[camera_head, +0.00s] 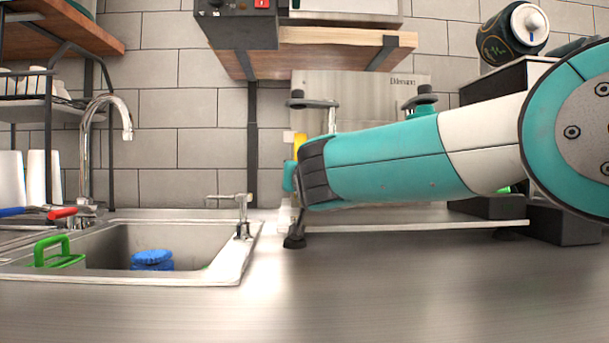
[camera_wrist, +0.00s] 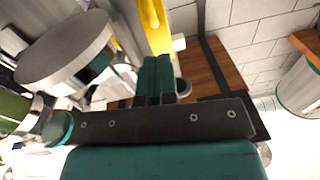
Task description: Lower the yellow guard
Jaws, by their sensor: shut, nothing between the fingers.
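The cup sealer (camera_head: 362,85) stands against the wall right of the sink, with a steel back panel. My arm hides much of its middle. The yellow guard shows as a small upright yellow piece (camera_head: 300,142) beside the end of my arm. In the wrist view, a yellow bar of the guard (camera_wrist: 153,28) runs down from the top edge to just beyond my fingertips. My gripper (camera_wrist: 158,62) is shut and empty, its two teal fingers side by side near the bar. I cannot tell whether they touch it. In the head view, the gripper is mostly hidden by my wrist.
A sink (camera_head: 180,240) with a blue item and a green-handled item lies at left. A wooden shelf (camera_head: 340,50) hangs above the sealer. The front counter (camera_head: 330,310) is clear.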

